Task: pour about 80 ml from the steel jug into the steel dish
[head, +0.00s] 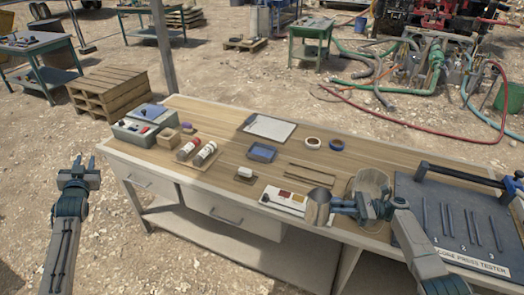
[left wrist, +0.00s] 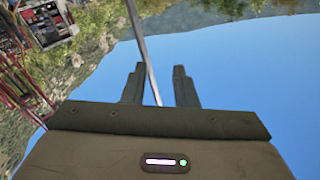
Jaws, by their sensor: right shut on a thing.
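My right gripper (head: 334,207) is shut on the steel jug (head: 316,205), a small shiny vessel at the front right of the workbench. The gripper hides part of the jug; its tilt and contents are hard to tell. The steel dish (head: 372,180) appears as a round, shallow, shiny shape just behind and right of the jug, partly hidden by my right wrist. The jug shows left of the dish in the picture, not over it. My left gripper (head: 80,168) is open and empty, out beyond the bench's left end; its spread fingers show in the left wrist view (left wrist: 160,88).
The core press tester (head: 455,215) fills the bench's right end. A white tray with coloured patches (head: 284,199) lies left of the jug.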

